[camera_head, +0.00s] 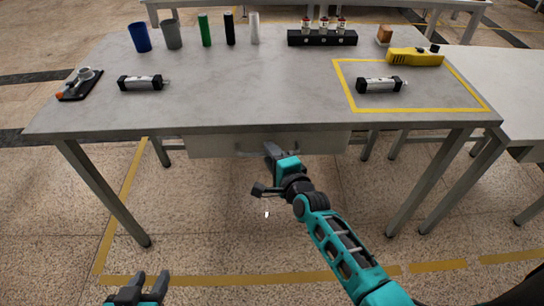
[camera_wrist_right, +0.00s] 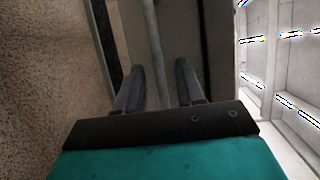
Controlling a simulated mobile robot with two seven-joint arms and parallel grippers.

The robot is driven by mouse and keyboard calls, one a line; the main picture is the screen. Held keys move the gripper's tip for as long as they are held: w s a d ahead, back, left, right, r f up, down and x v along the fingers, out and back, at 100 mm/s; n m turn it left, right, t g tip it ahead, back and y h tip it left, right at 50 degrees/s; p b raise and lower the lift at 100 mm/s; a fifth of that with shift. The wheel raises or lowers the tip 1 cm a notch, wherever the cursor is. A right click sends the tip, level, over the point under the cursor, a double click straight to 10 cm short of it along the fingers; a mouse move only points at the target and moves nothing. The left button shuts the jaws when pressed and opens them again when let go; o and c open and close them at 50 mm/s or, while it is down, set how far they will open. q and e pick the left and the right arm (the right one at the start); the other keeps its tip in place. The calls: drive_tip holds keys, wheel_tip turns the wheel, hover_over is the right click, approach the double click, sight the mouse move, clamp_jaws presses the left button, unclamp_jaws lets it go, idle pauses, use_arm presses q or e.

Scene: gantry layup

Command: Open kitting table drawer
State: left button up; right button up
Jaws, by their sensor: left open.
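The kitting table (camera_head: 230,90) has a grey drawer (camera_head: 325,143) under its front edge. The drawer looks shut, with no gap visible. Its bar handle (camera_head: 250,153) runs across the front, partly hidden by my right gripper. My right gripper (camera_head: 271,150) is at the handle. In the right wrist view, its two fingers (camera_wrist_right: 160,75) are apart, with the handle bar (camera_wrist_right: 151,35) running between them and gaps on both sides. The drawer front (camera_wrist_right: 178,30) lies beyond. My left gripper (camera_head: 139,283) is open and empty, low at the bottom left, away from the table.
On the tabletop are cups, cylinders, a black vial rack (camera_head: 322,38), a yellow tool (camera_head: 414,57) and two black-and-silver cylinder parts, one inside a yellow taped square. Another table (camera_head: 510,85) adjoins at the right. The floor before the drawer is clear.

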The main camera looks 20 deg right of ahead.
drive_tip(key=shift+c, duration=0.3)
clamp_jaws()
idle(0.3)
